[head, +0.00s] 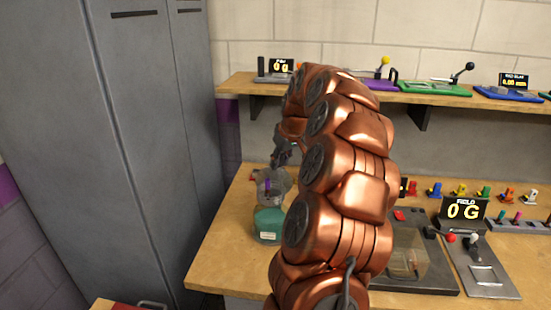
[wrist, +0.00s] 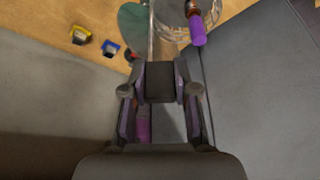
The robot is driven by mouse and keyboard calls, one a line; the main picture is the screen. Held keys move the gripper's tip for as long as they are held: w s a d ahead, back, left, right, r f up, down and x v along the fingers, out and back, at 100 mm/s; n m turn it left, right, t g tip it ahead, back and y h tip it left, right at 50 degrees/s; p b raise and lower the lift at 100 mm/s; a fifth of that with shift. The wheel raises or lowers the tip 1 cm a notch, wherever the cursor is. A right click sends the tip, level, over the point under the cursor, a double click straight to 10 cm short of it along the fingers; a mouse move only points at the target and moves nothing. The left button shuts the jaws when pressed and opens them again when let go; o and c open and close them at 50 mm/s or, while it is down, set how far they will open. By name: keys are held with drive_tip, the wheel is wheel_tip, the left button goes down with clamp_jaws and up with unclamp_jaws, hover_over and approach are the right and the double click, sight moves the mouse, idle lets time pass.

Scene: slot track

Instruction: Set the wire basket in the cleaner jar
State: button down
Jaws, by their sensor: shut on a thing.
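The cleaner jar (head: 268,226), teal with a pale label, stands near the left end of the bench. A grey see-through round form that looks like the wire basket (head: 275,181) shows directly above it, with a purple piece in it. In the wrist view, thin curved rims of the basket (wrist: 172,27) show at the top beside a purple and brown piece, with teal behind.
Grey lockers (head: 120,120) stand close on the left. A raised shelf (head: 430,100) with several devices runs along the back. Right of my arm are a dark tray with a clear box (head: 408,262), a field meter (head: 463,210) and several small coloured parts.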

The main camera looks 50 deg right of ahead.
hover_over(279, 194)
drive_tip(key=shift+d+f, duration=0.2)
drive_tip(key=shift+f, duration=2.05)
drive_tip(key=shift+w+f+b, duration=0.15)
drive_tip(key=shift+f+b, duration=3.1)
drive_tip(key=shift+f, duration=1.4)
drive_tip(key=c, duration=0.8)
unclamp_jaws()
drive_tip(key=v, duration=1.2)
drive_tip(key=shift+w, duration=0.1)
